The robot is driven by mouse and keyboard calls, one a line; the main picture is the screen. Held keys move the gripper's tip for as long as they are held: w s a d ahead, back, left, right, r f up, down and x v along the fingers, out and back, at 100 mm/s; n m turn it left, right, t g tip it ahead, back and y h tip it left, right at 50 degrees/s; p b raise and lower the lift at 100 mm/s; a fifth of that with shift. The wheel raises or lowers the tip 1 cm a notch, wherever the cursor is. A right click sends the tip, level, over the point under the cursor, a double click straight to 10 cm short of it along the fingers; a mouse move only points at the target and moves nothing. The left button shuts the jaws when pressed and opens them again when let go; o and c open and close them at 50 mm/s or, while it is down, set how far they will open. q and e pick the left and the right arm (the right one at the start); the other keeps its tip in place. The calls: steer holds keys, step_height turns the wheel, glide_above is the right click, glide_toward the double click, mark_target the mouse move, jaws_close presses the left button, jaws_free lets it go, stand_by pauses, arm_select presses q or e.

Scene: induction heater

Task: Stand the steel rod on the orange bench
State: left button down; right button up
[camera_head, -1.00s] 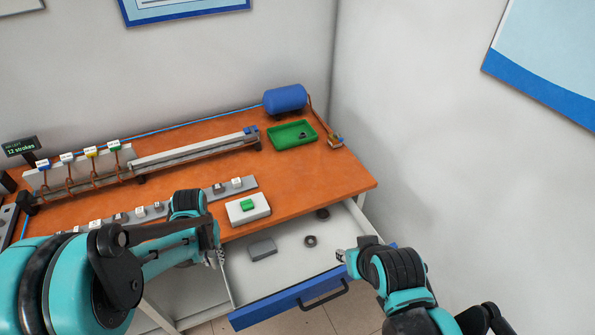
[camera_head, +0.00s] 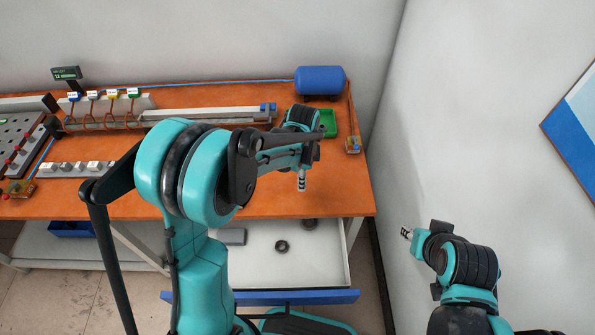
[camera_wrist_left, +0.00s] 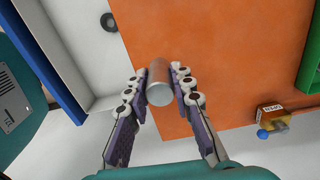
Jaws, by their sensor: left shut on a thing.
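The steel rod (camera_wrist_left: 159,84) is a short grey cylinder in the left wrist view, seen mostly from its end. My left gripper (camera_wrist_left: 160,72) is shut on it, with one finger on each side. In the head view my left gripper (camera_head: 301,180) points down over the right part of the orange bench (camera_head: 345,190), near its front edge. Whether the rod touches the bench top cannot be told. My right gripper (camera_head: 405,232) is out to the right, away from the bench, and its fingers are too small to read.
The open drawer (camera_head: 325,262) below holds dark rings (camera_head: 281,246) and a grey block (camera_head: 232,236). A green tray (camera_head: 328,122), a blue tank (camera_head: 320,80) and a small brass fitting (camera_head: 352,144) stand at the bench's right. Bare orange top lies near my left gripper.

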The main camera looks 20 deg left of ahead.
arm_select(q)
steer(key=w+d+r+m+p, duration=0.2)
steer(key=w+d+r+m, duration=0.25)
steer(key=m, duration=1.05)
steer(key=w+a+f+b, duration=0.1)
steer(key=a+f, duration=0.1)
steer(key=a, duration=0.1)
steer(key=w+a+f+b, duration=0.1)
steer(key=w+a+f, duration=0.1)
steer(key=a, duration=0.1)
steer(key=w+a+f+b, duration=0.1)
steer(key=a+f, duration=0.2)
steer(key=shift+w+a, duration=0.2)
steer(key=shift+w, duration=0.1)
step_height(320, 180, down, 4)
steer(key=shift+f+b, duration=0.1)
steer(key=shift+b, duration=0.7)
steer(key=c, duration=1.7)
jaws_free()
steer(key=shift+f, duration=0.1)
steer(key=shift+c, duration=0.2)
steer(key=o, duration=0.4)
steer(key=shift+o, duration=0.2)
